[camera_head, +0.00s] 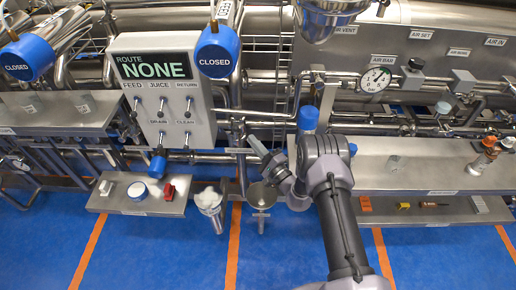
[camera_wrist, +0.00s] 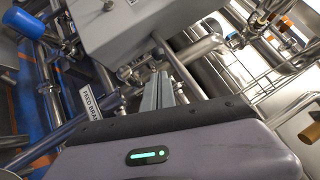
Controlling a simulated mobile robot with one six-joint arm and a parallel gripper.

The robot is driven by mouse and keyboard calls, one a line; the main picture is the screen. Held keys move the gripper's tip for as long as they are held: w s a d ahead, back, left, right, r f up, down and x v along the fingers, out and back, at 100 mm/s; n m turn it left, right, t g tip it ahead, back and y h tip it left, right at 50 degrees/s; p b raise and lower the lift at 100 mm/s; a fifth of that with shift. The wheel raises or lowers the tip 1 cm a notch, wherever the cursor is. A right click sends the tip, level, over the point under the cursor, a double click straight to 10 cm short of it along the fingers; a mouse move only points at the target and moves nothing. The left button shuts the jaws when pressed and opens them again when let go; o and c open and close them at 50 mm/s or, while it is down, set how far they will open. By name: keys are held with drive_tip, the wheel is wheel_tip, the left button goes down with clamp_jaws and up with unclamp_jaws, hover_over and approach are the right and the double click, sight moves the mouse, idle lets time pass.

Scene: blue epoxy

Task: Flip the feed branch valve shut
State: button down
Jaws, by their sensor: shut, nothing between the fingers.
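A white label with the letters "FEED BRAN" (camera_wrist: 88,108) shows in the wrist view, on the left beside pipework, partly cut off by my wrist. Metal pipe fittings (camera_wrist: 148,66) lie just beyond the fingertips. I cannot tell which part is the feed branch valve's handle or how it is set. My gripper (camera_wrist: 160,84) is shut and empty, pointing toward these fittings below a grey box. In the head view my gripper (camera_head: 251,140) reaches up and left, right of the route panel and near the pipes. Contact with any pipe or handle cannot be made out.
The route panel (camera_head: 165,95) reads "NONE" and carries several small switches. A blue "CLOSED" cap (camera_head: 216,55) hangs at its upper right. A steel funnel (camera_head: 262,194) stands below my gripper. A pressure gauge (camera_head: 375,80) is at the right. The blue floor in front is clear.

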sight(236, 134)
drive_tip(key=x, duration=0.5)
drive_tip(key=shift+b, duration=0.4)
